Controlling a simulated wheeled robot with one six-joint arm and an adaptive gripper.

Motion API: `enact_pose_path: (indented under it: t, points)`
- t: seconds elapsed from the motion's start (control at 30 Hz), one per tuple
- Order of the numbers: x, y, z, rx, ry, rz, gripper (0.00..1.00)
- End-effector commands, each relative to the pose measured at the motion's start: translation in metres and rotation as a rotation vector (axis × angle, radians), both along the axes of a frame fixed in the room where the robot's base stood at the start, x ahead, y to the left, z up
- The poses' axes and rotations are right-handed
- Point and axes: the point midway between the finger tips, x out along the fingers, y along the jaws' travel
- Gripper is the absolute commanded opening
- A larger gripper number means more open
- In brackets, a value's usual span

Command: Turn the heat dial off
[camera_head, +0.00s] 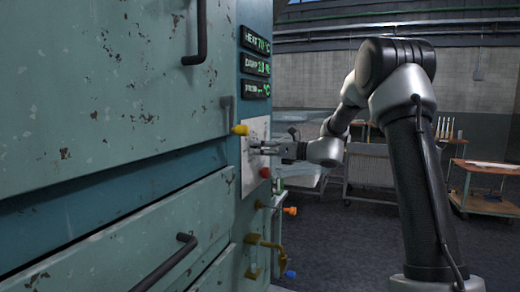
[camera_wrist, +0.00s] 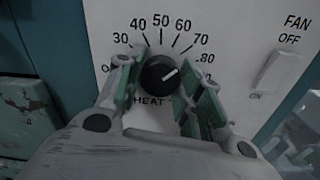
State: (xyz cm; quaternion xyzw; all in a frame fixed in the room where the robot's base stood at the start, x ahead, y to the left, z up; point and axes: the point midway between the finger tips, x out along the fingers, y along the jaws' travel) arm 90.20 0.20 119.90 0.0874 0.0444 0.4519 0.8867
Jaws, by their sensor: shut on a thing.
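The heat dial (camera_wrist: 158,74) is a round black knob on a white panel in the wrist view. Its white pointer line is turned to the right and slightly up, roughly toward 70 to 80. "HEAT" is printed below it, partly covered. My gripper (camera_wrist: 160,88) has its green-padded fingers on both sides of the knob, shut on it. Its left finger covers part of the low end of the scale. In the head view my gripper (camera_head: 272,148) reaches the panel from the right; the dial itself is hard to make out there.
A fan switch (camera_wrist: 276,72) is right of the dial. Green-lit displays (camera_head: 256,66) sit above the panel; the top one reads HEAT and about 70. A yellow knob (camera_head: 240,130), red button (camera_head: 265,172) and valves (camera_head: 289,211) are close by.

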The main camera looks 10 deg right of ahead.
Motion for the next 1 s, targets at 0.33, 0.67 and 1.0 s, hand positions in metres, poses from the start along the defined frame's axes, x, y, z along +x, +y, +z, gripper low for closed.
enact_pose_path:
  t: [0.33,0.67,1.0]
  points:
    - [0.0000,-0.0003,-0.0002,-0.039,-0.054,0.000,0.12]
    - [0.0002,-0.0006,-0.0004,-0.186,-0.254,0.000,0.12]
    - [0.0004,-0.0009,-0.0004,-0.377,-0.517,0.000,0.12]
